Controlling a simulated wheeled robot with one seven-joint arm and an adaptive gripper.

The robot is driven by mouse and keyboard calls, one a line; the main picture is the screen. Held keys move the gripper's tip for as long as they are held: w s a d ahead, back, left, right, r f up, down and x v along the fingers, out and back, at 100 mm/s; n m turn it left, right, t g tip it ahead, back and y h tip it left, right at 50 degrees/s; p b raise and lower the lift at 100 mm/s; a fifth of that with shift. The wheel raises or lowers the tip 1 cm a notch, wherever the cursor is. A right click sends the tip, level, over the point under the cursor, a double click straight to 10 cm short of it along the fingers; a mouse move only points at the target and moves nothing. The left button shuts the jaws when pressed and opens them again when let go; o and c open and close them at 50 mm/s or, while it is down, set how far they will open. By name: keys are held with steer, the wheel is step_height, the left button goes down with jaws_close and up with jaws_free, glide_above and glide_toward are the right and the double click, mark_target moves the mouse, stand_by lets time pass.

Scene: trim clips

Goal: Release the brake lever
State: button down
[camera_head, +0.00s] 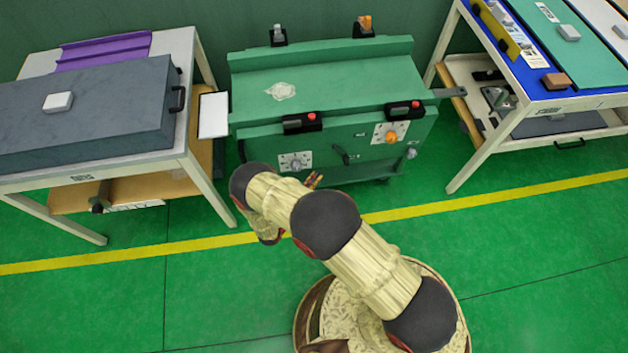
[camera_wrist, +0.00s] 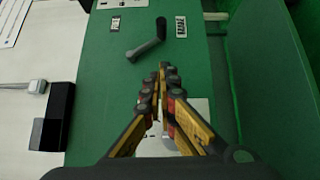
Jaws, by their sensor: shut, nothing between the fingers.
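A green cart (camera_head: 330,85) stands against the wall, and its front panel faces me. A dark crank-like lever (camera_head: 341,154) sits mid-panel, angled; I take it as the brake lever. In the wrist view the lever (camera_wrist: 148,42) shows a grey arm with a dark end, just beyond my fingertips and apart from them. My gripper (camera_wrist: 163,68) is shut and empty. In the head view my gripper (camera_head: 315,180) is in front of the panel, low and left of the lever. My fingers partly hide a white plate (camera_wrist: 195,108) in the wrist view.
A plate with a grey knob (camera_head: 296,163) is left of the lever; an orange knob (camera_head: 390,138) is right. Black latches (camera_head: 302,123) line the cart's front edge. Tables flank the cart, a grey case (camera_head: 90,115) on the left one. Green floor is open in front.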

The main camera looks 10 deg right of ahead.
steer(key=w+d+b, duration=0.3)
steer(key=w+d, duration=0.1)
steer(key=d, duration=0.4)
steer(key=shift+w+d, duration=0.2)
